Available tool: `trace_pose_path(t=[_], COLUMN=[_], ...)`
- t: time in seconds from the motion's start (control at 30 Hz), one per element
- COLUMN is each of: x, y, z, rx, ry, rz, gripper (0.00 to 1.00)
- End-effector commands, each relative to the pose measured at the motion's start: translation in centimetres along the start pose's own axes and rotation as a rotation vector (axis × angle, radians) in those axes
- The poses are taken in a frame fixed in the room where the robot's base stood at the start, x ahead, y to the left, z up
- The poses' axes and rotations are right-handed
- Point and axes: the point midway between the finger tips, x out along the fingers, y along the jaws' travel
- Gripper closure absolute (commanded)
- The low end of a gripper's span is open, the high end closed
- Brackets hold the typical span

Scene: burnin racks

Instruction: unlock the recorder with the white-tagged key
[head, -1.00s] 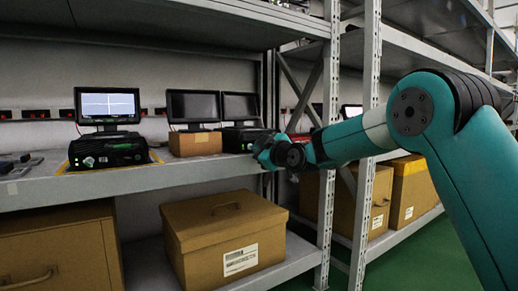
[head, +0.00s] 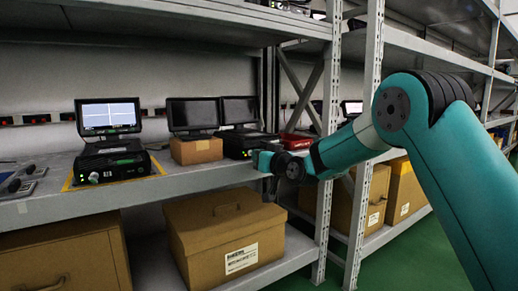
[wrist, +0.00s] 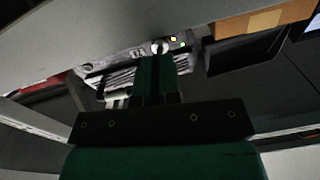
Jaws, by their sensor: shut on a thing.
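My gripper (head: 268,165) is at the shelf's front edge, in front of a black recorder (head: 240,143) with a small green light. In the wrist view, the gripper's green fingers (wrist: 155,75) are shut and point at that recorder's front (wrist: 125,72). A round silver spot (wrist: 160,47), perhaps the lock, shows just beyond the fingertips beside white and green lights. The key is hidden between the fingers; I see no white tag and cannot tell whether it touches the lock. Another black recorder (head: 112,165) stands at the left on a yellow-marked patch.
A cardboard box (head: 196,150) is just left of the recorder, with monitors (head: 192,114) behind. A red object (head: 296,141) lies to its right. A rack upright (head: 328,165) stands right of my gripper. Brown boxes (head: 225,240) fill the lower shelf.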

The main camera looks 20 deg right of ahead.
Motion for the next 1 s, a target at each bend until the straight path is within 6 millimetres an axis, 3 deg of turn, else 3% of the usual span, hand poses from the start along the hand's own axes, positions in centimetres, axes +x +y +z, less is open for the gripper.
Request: trace_pose_path(t=[0.5, 1.0], x=[-0.03, -0.03], y=[-0.01, -0.01], z=[-0.23, 0.10], rx=[0.453, 0.655], ry=[-0.004, -0.004], rz=[0.002, 0.001], gripper=[1.00, 1.00])
